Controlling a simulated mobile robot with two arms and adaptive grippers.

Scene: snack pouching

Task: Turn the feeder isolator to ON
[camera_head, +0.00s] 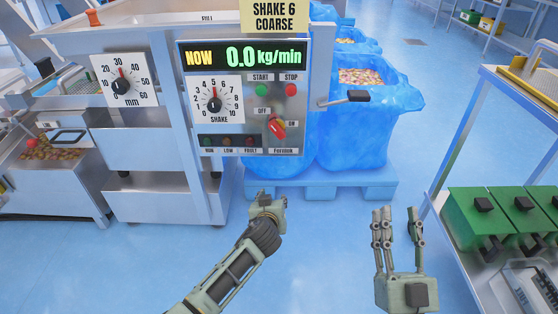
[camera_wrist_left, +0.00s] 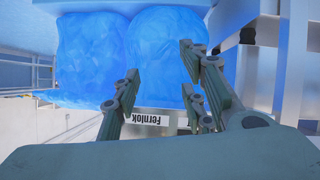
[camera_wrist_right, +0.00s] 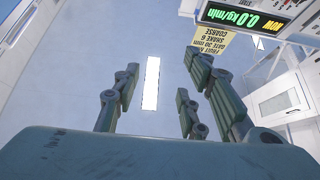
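The feeder isolator is a red rotary handle (camera_head: 277,128) on the lower right of the grey control panel (camera_head: 230,120). OFF is printed at its upper left and ON at its right. The handle slants from upper left to lower right, with its upper end toward OFF. My left gripper (camera_head: 268,200) is below the panel, apart from the handle. In the left wrist view its fingers (camera_wrist_left: 160,95) are spread and empty, with the Fernlok label (camera_wrist_left: 147,119) beyond them. The handle cannot be made out there. My right gripper (camera_head: 397,228) is open and empty, low at right.
START (camera_head: 261,90) and STOP (camera_head: 291,90) buttons sit above the isolator. A black-gripped lever (camera_head: 357,96) sticks out right of the panel. Blue-lined bins (camera_head: 365,125) stand behind it. A bench with green boxes (camera_head: 480,220) is at right. The floor between is clear.

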